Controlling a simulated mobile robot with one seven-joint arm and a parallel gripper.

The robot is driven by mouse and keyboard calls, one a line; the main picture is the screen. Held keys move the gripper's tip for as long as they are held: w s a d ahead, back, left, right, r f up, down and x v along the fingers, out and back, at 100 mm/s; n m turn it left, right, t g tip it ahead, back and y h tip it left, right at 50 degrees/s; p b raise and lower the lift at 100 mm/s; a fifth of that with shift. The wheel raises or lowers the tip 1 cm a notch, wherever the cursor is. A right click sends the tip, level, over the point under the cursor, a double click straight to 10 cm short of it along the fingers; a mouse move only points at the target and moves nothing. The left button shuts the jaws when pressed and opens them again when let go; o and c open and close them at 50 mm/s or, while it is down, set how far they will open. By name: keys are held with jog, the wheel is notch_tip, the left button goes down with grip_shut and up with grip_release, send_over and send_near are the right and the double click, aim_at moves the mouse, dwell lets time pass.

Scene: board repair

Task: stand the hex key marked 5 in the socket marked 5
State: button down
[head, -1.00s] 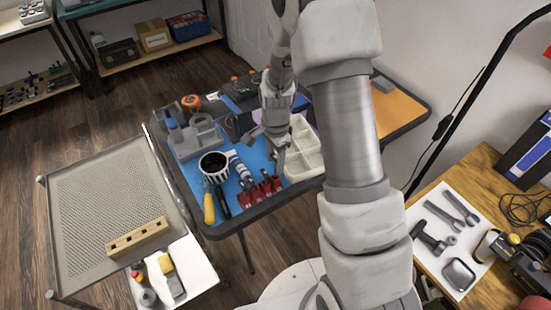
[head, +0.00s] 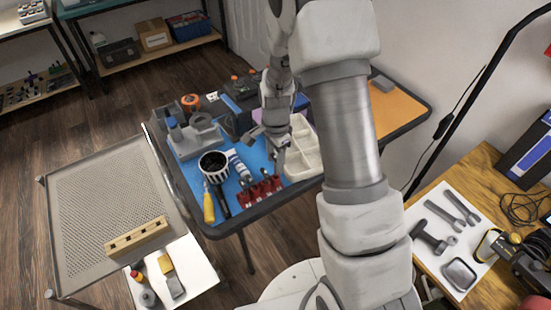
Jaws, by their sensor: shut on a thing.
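Several other dark hex keys (head: 243,183) stand in the red holder. A wooden block (head: 137,236) with a row of dark holes lies on the mesh-topped cart at the left, apart from the gripper. The marks on the keys and the sockets are too small to read.
A striped cup (head: 213,166), a yellow-handled tool (head: 208,208) and a cream divided tray (head: 303,150) crowd the holder. The mesh cart top (head: 100,205) is clear behind the block. A wooden bench (head: 481,180) with tools stands at the right.

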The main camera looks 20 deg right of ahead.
aim_at(276, 176)
jog(key=shift+f, duration=0.15)
jog(key=shift+f+b, duration=0.5)
jog(key=shift+f, duration=0.25)
jog(key=shift+f+b, duration=0.65)
jog(key=shift+b, duration=0.05)
jog(key=shift+f+b, duration=0.3)
jog(key=shift+f, duration=0.05)
dwell(0.5)
jog(key=shift+c, duration=1.3)
grip_release()
jog(key=shift+o, duration=0.3)
